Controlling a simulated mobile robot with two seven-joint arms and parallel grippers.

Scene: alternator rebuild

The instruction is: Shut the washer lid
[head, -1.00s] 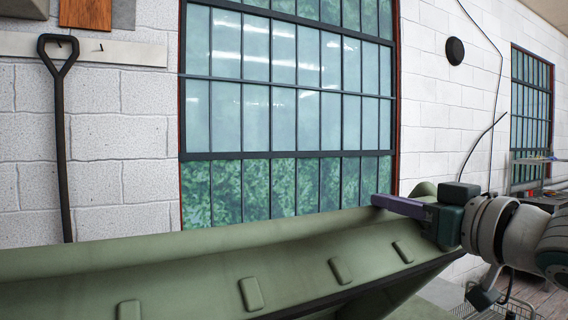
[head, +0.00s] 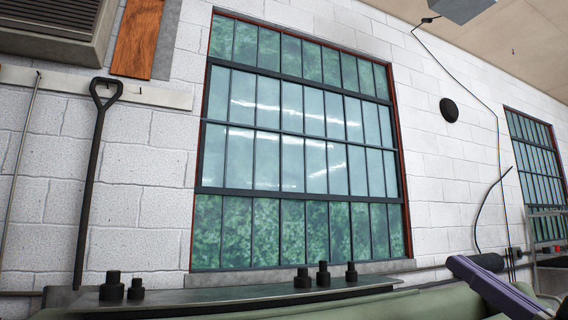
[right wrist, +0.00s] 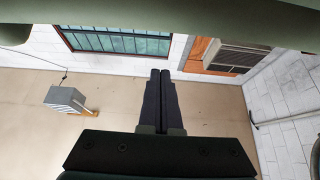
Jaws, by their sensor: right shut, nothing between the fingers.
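The green washer lid (head: 370,304) shows as a strip along the bottom edge of the head view; most of it is out of frame, so its angle is hard to tell. A green surface, likely the lid, crosses the top of the right wrist view (right wrist: 160,12). My right gripper (head: 456,262), with purple fingers, is at the lower right of the head view, at or just above the lid's right part; contact cannot be told. Its fingers are together and empty in the right wrist view (right wrist: 160,73). My left gripper is not in view.
Behind the lid, a dark ledge (head: 230,296) below the window (head: 300,140) carries several black cylindrical parts (head: 322,274). A black-handled tool (head: 92,170) hangs on the left wall. A shelf (head: 548,232) stands at the far right.

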